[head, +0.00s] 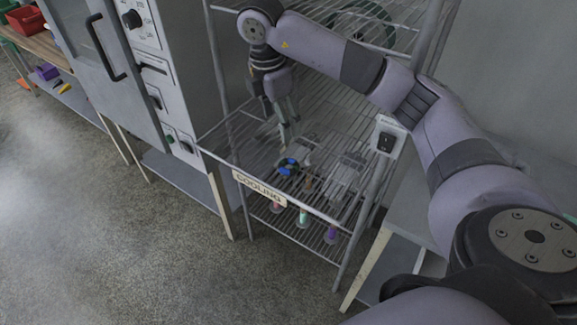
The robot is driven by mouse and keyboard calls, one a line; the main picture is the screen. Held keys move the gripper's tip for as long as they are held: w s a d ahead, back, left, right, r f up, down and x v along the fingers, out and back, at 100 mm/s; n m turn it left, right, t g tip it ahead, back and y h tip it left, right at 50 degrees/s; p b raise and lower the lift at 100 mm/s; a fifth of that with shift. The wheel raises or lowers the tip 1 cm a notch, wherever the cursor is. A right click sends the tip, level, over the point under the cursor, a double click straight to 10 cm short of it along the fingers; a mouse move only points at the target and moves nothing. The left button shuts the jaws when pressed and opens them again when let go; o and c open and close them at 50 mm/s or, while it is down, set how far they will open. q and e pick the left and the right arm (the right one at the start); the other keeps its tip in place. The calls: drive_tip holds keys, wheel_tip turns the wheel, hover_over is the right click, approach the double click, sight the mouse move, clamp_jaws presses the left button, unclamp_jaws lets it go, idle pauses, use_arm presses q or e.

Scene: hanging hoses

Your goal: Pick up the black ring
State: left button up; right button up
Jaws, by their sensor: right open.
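A small dark, roughly ring-shaped thing (293,162), likely the black ring, is on the middle wire shelf of the cooling rack. Bright blue pieces (286,167) lie against it, and its exact outline is too small to tell. My right gripper (284,125) points down over the same shelf, just behind and above the dark thing in the picture. Its fingers are apart, with nothing seen between them, and it does not appear to touch the dark thing. My left gripper is out of view.
The wire rack (228,150) has a "COOLING" sign (259,187) on its front edge. Several coloured items (303,216) show on the shelf below. A dark green coil (362,22) is on the upper shelf. A grey oven-like cabinet (150,70) stands close at left. Floor (110,240) at front left is clear.

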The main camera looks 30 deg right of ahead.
drive_tip(key=p, duration=0.2)
hover_over(289, 168)
drive_tip(key=a, duration=0.1)
drive_tip(key=f, duration=0.9)
drive_tip(key=shift+w+a+f, duration=0.1)
drive_tip(key=shift+a+f, duration=0.1)
drive_tip(key=shift+f, duration=0.2)
drive_tip(key=f+p, duration=0.1)
drive_tip(key=f, duration=0.1)
drive_tip(key=d+f+p, duration=0.1)
drive_tip(key=f, duration=0.1)
drive_tip(key=shift+s+p, duration=0.2)
drive_tip(key=shift+p, duration=0.1)
drive_tip(key=shift+f, duration=0.55)
drive_tip(key=c, duration=1.1)
